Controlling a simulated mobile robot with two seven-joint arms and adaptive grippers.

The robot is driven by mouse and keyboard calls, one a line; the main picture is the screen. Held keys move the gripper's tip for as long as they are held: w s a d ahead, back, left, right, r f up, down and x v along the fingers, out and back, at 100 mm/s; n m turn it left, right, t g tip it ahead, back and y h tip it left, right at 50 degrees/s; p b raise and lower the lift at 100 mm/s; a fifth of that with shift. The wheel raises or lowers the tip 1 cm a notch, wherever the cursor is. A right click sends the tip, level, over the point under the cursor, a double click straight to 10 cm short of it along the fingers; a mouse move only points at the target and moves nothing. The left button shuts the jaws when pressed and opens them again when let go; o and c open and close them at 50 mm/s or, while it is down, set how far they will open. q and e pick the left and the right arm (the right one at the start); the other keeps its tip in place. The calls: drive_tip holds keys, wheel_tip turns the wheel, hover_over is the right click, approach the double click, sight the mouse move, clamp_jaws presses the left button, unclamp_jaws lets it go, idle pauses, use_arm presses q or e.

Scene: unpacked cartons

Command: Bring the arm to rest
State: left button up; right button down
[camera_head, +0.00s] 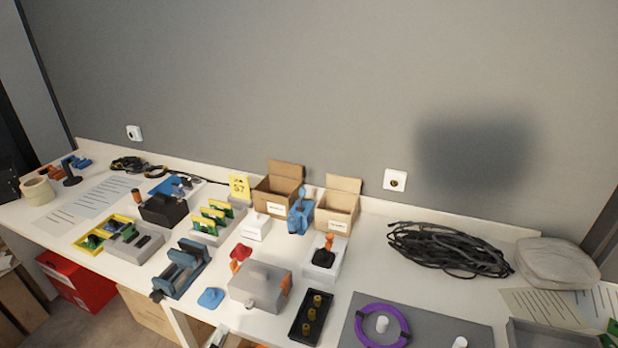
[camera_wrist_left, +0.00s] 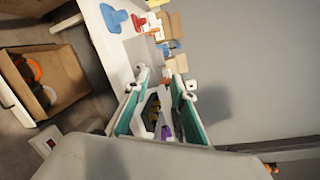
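My left gripper shows only in part at the bottom edge of the head view (camera_head: 218,336), below the table's front edge. In the left wrist view its two teal-padded fingers (camera_wrist_left: 156,108) stand apart. The black tray with yellow pegs (camera_wrist_left: 152,112) shows in the gap behind them, and nothing appears to be held. The same black tray (camera_head: 311,318) lies near the table's front in the head view. My right gripper is in neither view.
The white table (camera_head: 365,272) carries a grey box (camera_head: 260,286), a blue holder (camera_head: 181,268), a purple ring (camera_head: 382,308), a cable coil (camera_head: 450,248) and two cartons (camera_head: 278,190).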

use_arm(q)
drive_tip(key=s+a+f+n+g, duration=0.1)
drive_tip(key=s+f+n+g, duration=0.2)
drive_tip(key=s+f+n, duration=0.2)
drive_tip(key=s+a+f+n+g+y, duration=0.1)
drive_tip(key=s+f+n, duration=0.4)
drive_tip(key=f+n, duration=0.6)
drive_tip(key=shift+a+f+n+g, duration=0.25)
drive_tip(key=shift+n+g, duration=0.65)
drive_tip(key=shift+n, duration=2)
drive_tip(key=shift+s+d+f, duration=0.1)
